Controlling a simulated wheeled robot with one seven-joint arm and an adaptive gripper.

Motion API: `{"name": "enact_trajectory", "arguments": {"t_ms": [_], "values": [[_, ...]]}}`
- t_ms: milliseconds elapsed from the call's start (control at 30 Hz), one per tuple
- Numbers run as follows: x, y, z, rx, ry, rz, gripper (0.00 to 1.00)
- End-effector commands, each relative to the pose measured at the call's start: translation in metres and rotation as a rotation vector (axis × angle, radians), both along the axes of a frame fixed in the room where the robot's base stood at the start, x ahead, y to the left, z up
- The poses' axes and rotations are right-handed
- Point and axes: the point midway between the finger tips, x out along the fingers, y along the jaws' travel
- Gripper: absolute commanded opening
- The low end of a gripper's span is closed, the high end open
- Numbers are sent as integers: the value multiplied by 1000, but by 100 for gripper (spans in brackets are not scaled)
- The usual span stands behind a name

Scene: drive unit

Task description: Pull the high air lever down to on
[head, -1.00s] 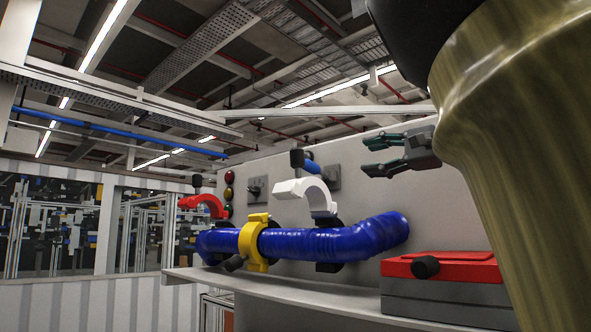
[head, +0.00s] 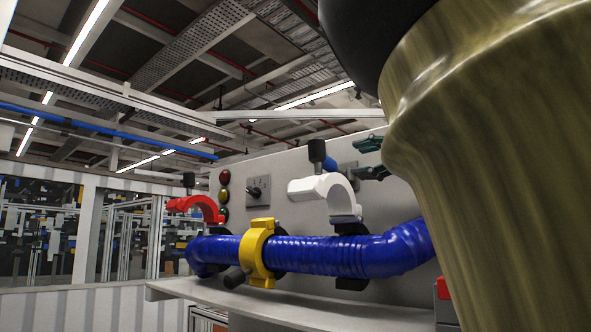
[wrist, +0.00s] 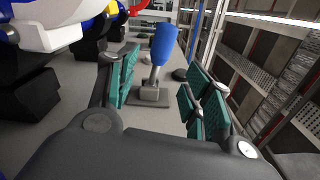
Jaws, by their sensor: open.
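The air lever has a blue handle (wrist: 163,42) on a grey stem and square base plate (wrist: 150,97), mounted on the grey panel. In the head view its blue handle (head: 330,160) shows only in part, behind the white clamp. My gripper (head: 365,158) is open and empty, with teal finger pads, just right of the lever and facing it. In the wrist view my gripper (wrist: 162,72) has the handle ahead between its two fingers, apart from both. Any lever markings are not readable.
The raised white clamp (head: 318,188) stands close left of the lever. A blue hose (head: 330,256) with a yellow clamp (head: 257,252) runs along the shelf (head: 225,292). A red clamp (head: 190,204), signal lights (head: 224,195) and another switch (head: 258,189) are further left.

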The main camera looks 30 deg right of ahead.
Motion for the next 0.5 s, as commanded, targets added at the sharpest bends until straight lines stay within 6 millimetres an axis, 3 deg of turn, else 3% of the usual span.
{"name": "enact_trajectory", "arguments": {"t_ms": [200, 500], "values": [[39, 22, 5, 1, 1, 14, 50], [77, 36, 4, 1, 0, 11, 50]]}}
